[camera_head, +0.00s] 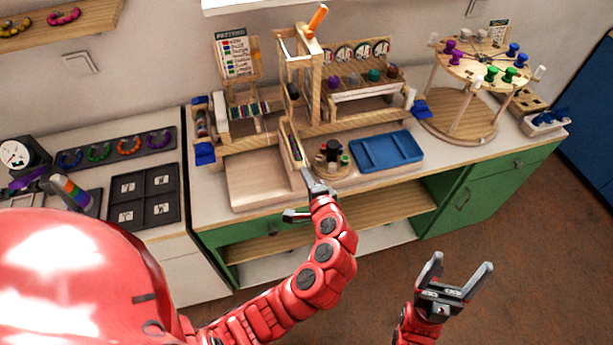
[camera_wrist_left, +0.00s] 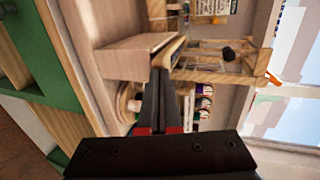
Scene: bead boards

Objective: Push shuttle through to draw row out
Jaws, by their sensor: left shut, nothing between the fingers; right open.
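A wooden bead-board machine (camera_head: 327,128) stands at the back of the table, with an upright frame and an orange-tipped lever (camera_head: 317,18). A narrow wooden channel piece (camera_head: 288,137), perhaps the shuttle or its guide, points forward from the frame. My left gripper (camera_head: 303,164) is shut and empty, its tips at the near end of this piece. In the left wrist view the shut fingers (camera_wrist_left: 161,82) point at a wooden end (camera_wrist_left: 174,53); I cannot tell whether they touch. The bead row inside is not clear. My right gripper (camera_head: 457,270) is open and empty, in front of the table.
A wooden tray (camera_head: 262,182) lies left of the left gripper. A round wooden holder (camera_head: 331,161) with small pegs and a blue tray (camera_head: 386,152) are to its right. A round peg stand (camera_head: 458,122) is further right. Free floor surrounds my right gripper.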

